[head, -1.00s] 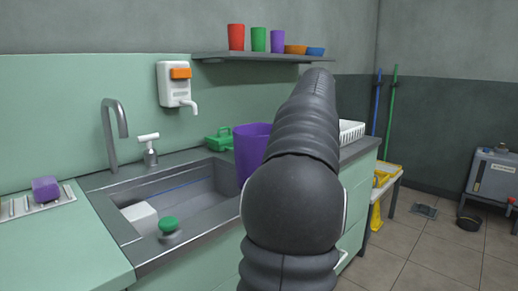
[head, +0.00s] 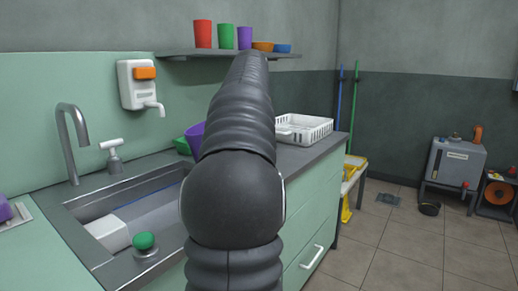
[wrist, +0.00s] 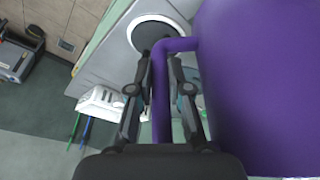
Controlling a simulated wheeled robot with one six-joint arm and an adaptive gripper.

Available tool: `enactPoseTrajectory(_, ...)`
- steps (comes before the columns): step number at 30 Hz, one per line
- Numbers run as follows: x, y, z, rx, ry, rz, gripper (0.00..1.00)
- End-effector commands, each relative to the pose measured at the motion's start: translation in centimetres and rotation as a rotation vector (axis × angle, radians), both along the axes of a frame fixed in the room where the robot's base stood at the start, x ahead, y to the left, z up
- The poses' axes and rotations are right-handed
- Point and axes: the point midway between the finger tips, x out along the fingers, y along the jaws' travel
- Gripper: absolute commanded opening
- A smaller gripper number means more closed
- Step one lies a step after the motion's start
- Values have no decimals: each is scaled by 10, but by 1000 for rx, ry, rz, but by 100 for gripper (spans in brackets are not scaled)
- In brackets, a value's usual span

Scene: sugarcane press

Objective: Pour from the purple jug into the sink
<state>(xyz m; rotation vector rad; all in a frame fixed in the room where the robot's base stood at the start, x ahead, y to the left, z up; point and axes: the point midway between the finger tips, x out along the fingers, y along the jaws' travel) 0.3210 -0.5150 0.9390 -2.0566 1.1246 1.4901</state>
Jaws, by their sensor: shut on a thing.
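The purple jug (wrist: 262,85) fills the right side of the wrist view. My gripper (wrist: 161,70) is shut on its handle, which runs between the two fingers. In the head view only a small part of the jug (head: 195,132) shows at the left edge of my arm, above the far right end of the sink. My arm hides the rest of it and my gripper there. The steel sink (head: 75,213) is set into the counter at the left. A white block (head: 107,233) is in it, and a curved tap (head: 72,140) stands behind it.
A green-topped knob (head: 145,243) is on the sink's front rim. A green container (head: 183,146) stands behind the sink. A white rack (head: 305,128) is on the counter to the right. A dispenser (head: 138,85) and a shelf (head: 185,56) with cups are on the wall.

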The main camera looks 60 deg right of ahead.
Motion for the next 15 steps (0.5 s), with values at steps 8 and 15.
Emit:
enactPoseTrajectory(8, 6, 4, 21, -88, 101, 2, 0)
enactPoseTrajectory(15, 13, 11, 35, -160, 194, 2, 0)
